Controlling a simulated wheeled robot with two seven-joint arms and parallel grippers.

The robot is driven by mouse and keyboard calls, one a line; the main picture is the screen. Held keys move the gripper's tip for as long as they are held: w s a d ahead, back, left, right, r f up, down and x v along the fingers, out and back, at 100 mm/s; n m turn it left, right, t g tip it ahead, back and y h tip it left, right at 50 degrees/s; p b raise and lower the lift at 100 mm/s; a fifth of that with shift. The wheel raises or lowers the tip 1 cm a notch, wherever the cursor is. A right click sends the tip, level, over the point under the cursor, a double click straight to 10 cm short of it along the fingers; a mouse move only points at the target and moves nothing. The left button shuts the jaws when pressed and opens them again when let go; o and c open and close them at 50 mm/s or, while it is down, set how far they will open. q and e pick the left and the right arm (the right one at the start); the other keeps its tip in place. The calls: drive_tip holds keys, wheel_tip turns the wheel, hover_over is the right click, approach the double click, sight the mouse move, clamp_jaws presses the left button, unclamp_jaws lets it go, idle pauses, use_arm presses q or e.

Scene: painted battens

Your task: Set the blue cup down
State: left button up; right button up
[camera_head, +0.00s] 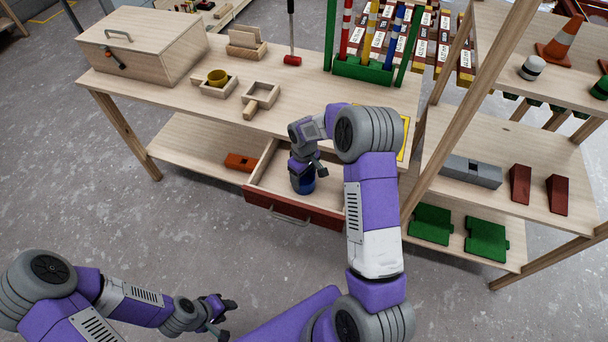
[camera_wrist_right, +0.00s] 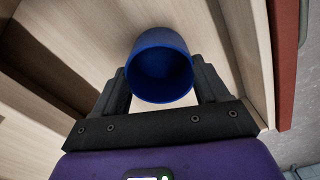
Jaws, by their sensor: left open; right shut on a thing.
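The blue cup (camera_head: 303,183) is inside the open drawer (camera_head: 268,176) with the red front. My right gripper (camera_head: 306,167) is shut on the cup from above in the head view. In the right wrist view the cup (camera_wrist_right: 161,66) is between the two dark fingers of the gripper (camera_wrist_right: 163,88), its open mouth facing the camera. Whether the cup's base touches the drawer floor cannot be told. My left gripper (camera_head: 227,314) is open and empty, low over the floor at the bottom of the head view.
A yellow cup (camera_head: 217,77) sits in a small wooden holder on the bench top (camera_head: 180,95). A shelf post (camera_head: 470,100) stands right of the drawer.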

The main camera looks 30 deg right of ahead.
drive_tip(key=o, duration=1.1)
drive_tip(key=shift+c, duration=0.2)
drive_tip(key=shift+r, duration=0.3)
wheel_tip(320, 180, up, 12)
drive_tip(key=p, duration=0.3)
drive_tip(key=shift+f, duration=0.15)
